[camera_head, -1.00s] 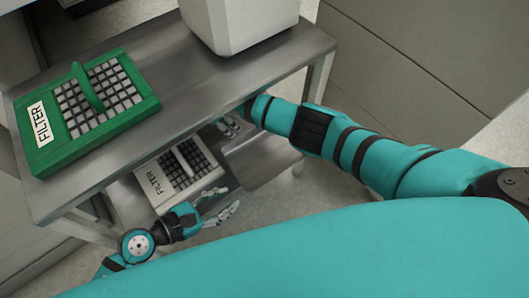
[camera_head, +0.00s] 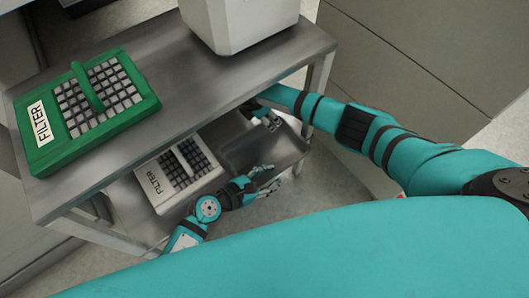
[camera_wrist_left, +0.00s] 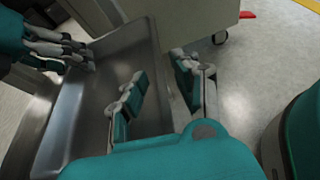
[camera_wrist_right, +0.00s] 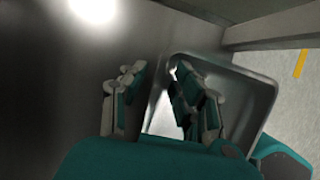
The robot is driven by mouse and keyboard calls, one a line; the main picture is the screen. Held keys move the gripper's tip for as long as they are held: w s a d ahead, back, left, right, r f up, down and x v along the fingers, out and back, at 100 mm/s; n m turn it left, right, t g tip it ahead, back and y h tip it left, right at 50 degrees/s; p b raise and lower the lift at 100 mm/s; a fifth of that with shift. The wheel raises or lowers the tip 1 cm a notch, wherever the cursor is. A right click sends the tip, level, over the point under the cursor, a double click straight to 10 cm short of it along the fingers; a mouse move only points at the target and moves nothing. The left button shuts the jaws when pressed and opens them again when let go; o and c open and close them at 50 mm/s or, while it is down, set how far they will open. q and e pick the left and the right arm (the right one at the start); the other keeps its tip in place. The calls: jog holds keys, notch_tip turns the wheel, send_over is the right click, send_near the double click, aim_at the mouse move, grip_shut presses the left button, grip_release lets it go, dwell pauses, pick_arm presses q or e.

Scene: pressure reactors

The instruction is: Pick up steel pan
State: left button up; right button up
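The steel pan (camera_head: 288,148) is a shallow grey tray on the lower shelf, right of the white filter. It also shows in the left wrist view (camera_wrist_left: 75,110) and the right wrist view (camera_wrist_right: 245,90). My left gripper (camera_head: 267,178) is open at the pan's near side. In the left wrist view, the pan's rim passes between its spread fingers (camera_wrist_left: 160,85). My right gripper (camera_head: 264,115) is at the pan's far side, under the top shelf. In the right wrist view its fingers (camera_wrist_right: 160,85) are apart, with the pan's edge between or just beyond them; contact is unclear.
A white filter (camera_head: 150,190) lies on the lower shelf beside the pan. A green filter (camera_head: 75,145) and a white container (camera_head: 240,25) stand on the steel top shelf (camera_head: 180,75), which overhangs my right gripper. Open floor lies right of the cart.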

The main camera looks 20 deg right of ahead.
pick_arm(q)
jog(key=shift+c, duration=0.3)
pick_arm(e)
jog(key=shift+c, duration=0.3)
pick_arm(q)
grip_shut()
pick_arm(e)
grip_shut()
